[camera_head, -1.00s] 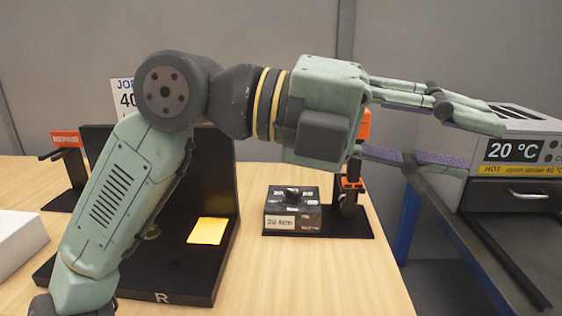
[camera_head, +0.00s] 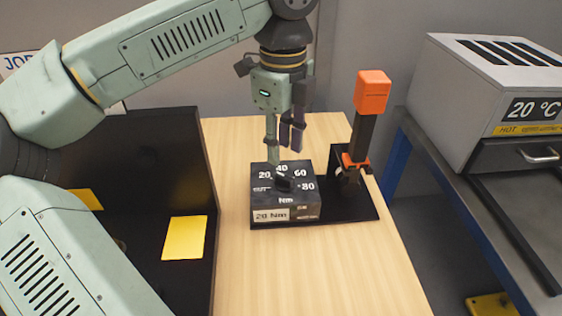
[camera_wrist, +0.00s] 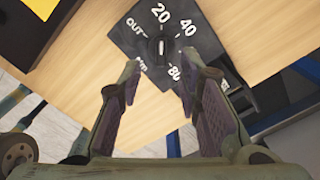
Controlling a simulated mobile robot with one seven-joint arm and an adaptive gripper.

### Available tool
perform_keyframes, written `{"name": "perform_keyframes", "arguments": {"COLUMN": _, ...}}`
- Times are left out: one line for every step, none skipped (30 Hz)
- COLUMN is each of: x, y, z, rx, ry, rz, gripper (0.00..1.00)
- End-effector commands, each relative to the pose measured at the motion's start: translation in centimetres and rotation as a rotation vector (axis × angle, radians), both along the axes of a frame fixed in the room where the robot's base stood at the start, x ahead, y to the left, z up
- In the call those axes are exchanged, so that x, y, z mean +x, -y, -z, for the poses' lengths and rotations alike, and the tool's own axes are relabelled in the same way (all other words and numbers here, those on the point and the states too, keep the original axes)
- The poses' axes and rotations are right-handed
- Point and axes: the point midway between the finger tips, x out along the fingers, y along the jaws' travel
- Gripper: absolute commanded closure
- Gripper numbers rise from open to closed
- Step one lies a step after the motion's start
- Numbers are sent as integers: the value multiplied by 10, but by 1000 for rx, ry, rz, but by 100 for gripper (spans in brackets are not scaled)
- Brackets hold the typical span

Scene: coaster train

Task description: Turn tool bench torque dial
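The torque dial (camera_head: 285,179) is a small black knob on top of a black box (camera_head: 288,211). The box top has white numbers 20, 40, 60 and 80, and its front label reads 20 Nm. In the wrist view the knob (camera_wrist: 161,47) carries a white line roughly in line with the 20; I cannot tell which end points. My gripper (camera_head: 282,155) points down just above and behind the knob in the head view. In the wrist view my gripper (camera_wrist: 158,74) is open and empty, its fingertips on either side below the knob, apart from it.
An orange-topped tool (camera_head: 368,110) stands upright right of the dial box on the same black base. A black panel stand with a yellow card (camera_head: 185,238) is at left. A grey oven (camera_head: 490,100) stands on a dark bench at right. Front table wood is clear.

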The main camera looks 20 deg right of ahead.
Motion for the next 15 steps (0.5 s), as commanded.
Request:
{"name": "perform_keyframes", "arguments": {"x": -1, "y": 0, "z": 8, "rx": -2, "ry": -3, "rz": 4, "gripper": 68}}
{"name": "perform_keyframes", "arguments": {"x": -1, "y": 0, "z": 14, "rx": -3, "ry": -4, "rz": 4, "gripper": 68}}
{"name": "perform_keyframes", "arguments": {"x": -1, "y": 0, "z": 22, "rx": -1, "ry": -4, "rz": 2, "gripper": 68}}
{"name": "perform_keyframes", "arguments": {"x": -1, "y": 0, "z": 27, "rx": -2, "ry": -3, "rz": 3, "gripper": 68}}
{"name": "perform_keyframes", "arguments": {"x": -1, "y": 0, "z": 32, "rx": -4, "ry": -4, "rz": 4, "gripper": 68}}
{"name": "perform_keyframes", "arguments": {"x": -1, "y": 0, "z": 39, "rx": -4, "ry": -4, "rz": 4, "gripper": 68}}
{"name": "perform_keyframes", "arguments": {"x": -1, "y": 0, "z": 43, "rx": -2, "ry": -3, "rz": 4, "gripper": 68}}
{"name": "perform_keyframes", "arguments": {"x": -1, "y": 0, "z": 47, "rx": -3, "ry": -3, "rz": 3, "gripper": 68}}
{"name": "perform_keyframes", "arguments": {"x": 0, "y": 0, "z": 51, "rx": -4, "ry": -2, "rz": 2, "gripper": 68}}
{"name": "perform_keyframes", "arguments": {"x": -1, "y": 0, "z": 55, "rx": -4, "ry": -2, "rz": 2, "gripper": 68}}
{"name": "perform_keyframes", "arguments": {"x": -1, "y": 0, "z": 57, "rx": -4, "ry": -2, "rz": 2, "gripper": 68}}
{"name": "perform_keyframes", "arguments": {"x": -1, "y": 1, "z": 60, "rx": -4, "ry": -1, "rz": 3, "gripper": 68}}
{"name": "perform_keyframes", "arguments": {"x": -1, "y": 1, "z": 62, "rx": -4, "ry": -1, "rz": 3, "gripper": 68}}
{"name": "perform_keyframes", "arguments": {"x": -1, "y": 1, "z": 63, "rx": -5, "ry": 0, "rz": 3, "gripper": 68}}
{"name": "perform_keyframes", "arguments": {"x": -1, "y": 1, "z": 64, "rx": -5, "ry": 0, "rz": 3, "gripper": 68}}
